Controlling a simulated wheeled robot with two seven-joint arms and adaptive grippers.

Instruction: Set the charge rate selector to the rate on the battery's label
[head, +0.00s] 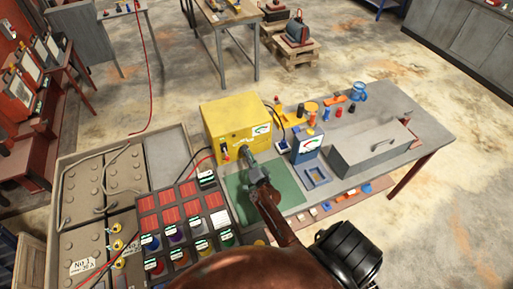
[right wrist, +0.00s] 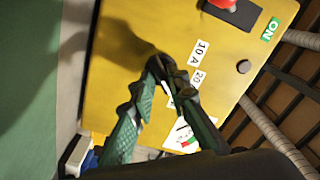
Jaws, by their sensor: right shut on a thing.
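The yellow charger (head: 222,118) stands on the bench with its front towards me. My right gripper (head: 249,157) is at the lower part of that front. In the right wrist view the fingers of my right gripper (right wrist: 160,68) are shut on the dark selector knob (right wrist: 157,62). Labels 10 A (right wrist: 200,52) and 20 (right wrist: 197,78) sit beside the knob; the fingers hide much of the dial, and I cannot tell where it points. The battery label (head: 82,267) at the lower left seems to read No 1, 20 A. My left gripper is not in view.
A green mat (head: 285,197) lies before the charger. A blue meter (head: 307,145) and a long grey box (head: 375,150) stand at the right. A red switch (right wrist: 236,10) and an ON label (right wrist: 270,29) are on the charger.

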